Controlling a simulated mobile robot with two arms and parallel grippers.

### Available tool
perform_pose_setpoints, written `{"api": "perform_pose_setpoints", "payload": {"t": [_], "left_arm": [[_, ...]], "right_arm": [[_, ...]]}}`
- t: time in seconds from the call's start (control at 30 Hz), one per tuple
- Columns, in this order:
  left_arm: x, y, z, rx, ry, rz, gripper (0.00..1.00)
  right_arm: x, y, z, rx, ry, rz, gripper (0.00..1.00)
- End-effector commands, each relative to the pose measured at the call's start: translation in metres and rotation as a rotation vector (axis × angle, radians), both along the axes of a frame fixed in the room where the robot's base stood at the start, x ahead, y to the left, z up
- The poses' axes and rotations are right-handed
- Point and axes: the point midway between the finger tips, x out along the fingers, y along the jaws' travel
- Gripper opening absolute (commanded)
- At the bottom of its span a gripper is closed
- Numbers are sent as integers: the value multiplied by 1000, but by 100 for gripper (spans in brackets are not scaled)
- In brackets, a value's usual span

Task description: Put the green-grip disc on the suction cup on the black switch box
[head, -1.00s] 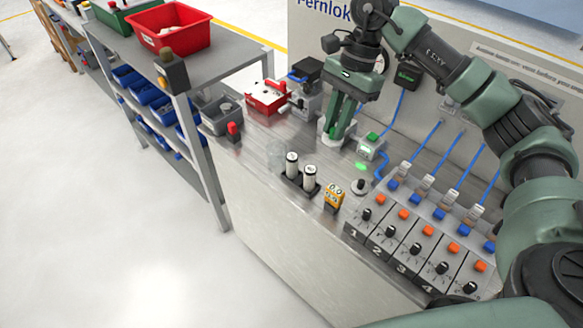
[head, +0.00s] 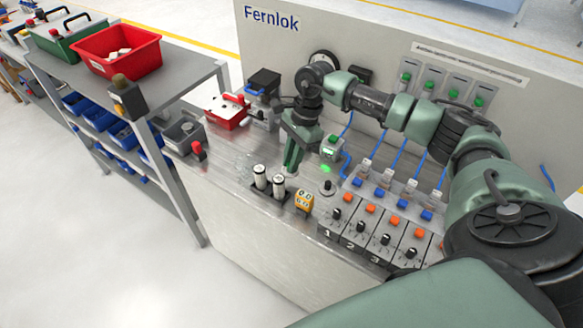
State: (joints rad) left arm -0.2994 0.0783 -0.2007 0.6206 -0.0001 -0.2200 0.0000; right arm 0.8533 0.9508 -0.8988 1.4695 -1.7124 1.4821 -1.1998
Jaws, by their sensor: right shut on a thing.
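My right gripper (head: 291,168) has green fingers pointing down over the metal bench, just behind two white cylinders. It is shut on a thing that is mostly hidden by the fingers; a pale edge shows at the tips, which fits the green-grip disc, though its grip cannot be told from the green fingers. A black-topped box (head: 265,78) stands at the back left of the bench, behind the gripper. A dark box (head: 358,75) is at the upright panel. I cannot make out a suction cup on either. My left gripper is not in view.
A red box (head: 227,112) and a shelf rack (head: 190,75) are left.

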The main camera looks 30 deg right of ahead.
Motion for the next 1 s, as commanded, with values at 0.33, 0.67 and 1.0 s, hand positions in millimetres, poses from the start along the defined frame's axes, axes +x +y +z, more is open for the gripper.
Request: {"api": "perform_pose_setpoints", "payload": {"t": [0.33, 0.67, 1.0], "left_arm": [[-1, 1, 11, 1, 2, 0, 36], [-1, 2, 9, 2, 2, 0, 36], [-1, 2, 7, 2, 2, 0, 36]], "right_arm": [[-1, 0, -39, 0, 2, -1, 0], [0, 0, -46, -1, -1, 0, 0], [0, 0, -47, -1, -1, 0, 38]]}}
